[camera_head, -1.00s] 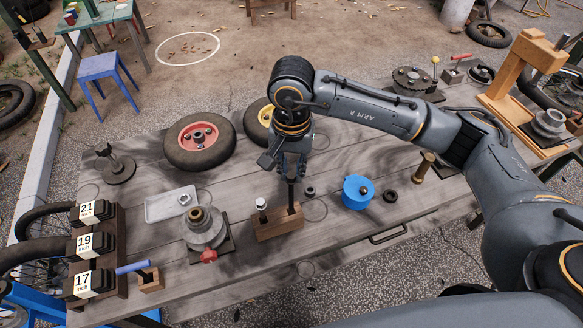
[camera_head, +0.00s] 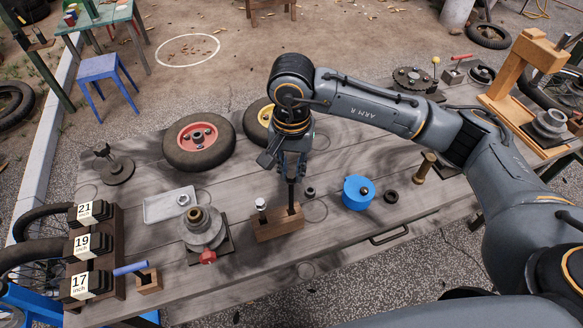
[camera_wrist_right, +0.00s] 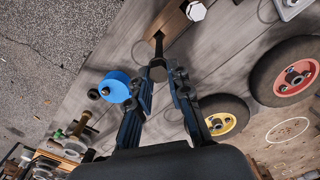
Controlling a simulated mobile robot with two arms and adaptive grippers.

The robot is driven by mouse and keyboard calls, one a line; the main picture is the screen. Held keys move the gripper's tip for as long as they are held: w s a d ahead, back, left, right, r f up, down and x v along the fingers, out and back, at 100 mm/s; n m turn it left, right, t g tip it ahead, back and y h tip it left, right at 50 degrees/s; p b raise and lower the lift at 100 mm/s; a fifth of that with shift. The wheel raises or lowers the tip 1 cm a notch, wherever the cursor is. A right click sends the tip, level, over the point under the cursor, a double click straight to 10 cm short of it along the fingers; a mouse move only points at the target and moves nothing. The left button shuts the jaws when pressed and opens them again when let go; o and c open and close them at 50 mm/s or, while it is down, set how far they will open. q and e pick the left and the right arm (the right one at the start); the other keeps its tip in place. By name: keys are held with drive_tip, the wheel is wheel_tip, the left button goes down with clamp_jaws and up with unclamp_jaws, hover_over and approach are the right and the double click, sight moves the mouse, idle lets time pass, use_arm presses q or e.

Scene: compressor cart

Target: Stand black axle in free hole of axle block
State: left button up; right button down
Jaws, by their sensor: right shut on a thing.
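The wooden axle block (camera_head: 265,234) stands on the workbench, left of the blue round thing. A bright silver axle (camera_head: 261,205) stands upright in its left hole. My right gripper (camera_head: 291,177) points down above the block's right end and is shut on the black axle (camera_head: 291,194). The axle is upright, its lower end at the top of the block by the other hole; I cannot tell how deep it sits. In the right wrist view, the black axle (camera_wrist_right: 159,45) runs from my right gripper (camera_wrist_right: 162,80) to the block (camera_wrist_right: 174,24). My left gripper is not in view.
A hub on a dark plate (camera_head: 204,228) stands close left of the block. A red-rimmed wheel (camera_head: 198,142) and a yellow-rimmed wheel (camera_head: 262,117) lie behind. The bench front is mostly clear.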

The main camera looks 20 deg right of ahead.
sight(292, 187)
idle(0.3)
drive_tip(key=shift+b, duration=0.5)
idle(0.4)
drive_tip(key=shift+b, duration=0.45)
drive_tip(key=shift+f+b, duration=3.3)
drive_tip(key=shift+b, duration=0.4)
drive_tip(key=c, duration=0.8)
unclamp_jaws()
drive_tip(key=shift+o, duration=0.2)
drive_tip(key=shift+r, duration=0.15)
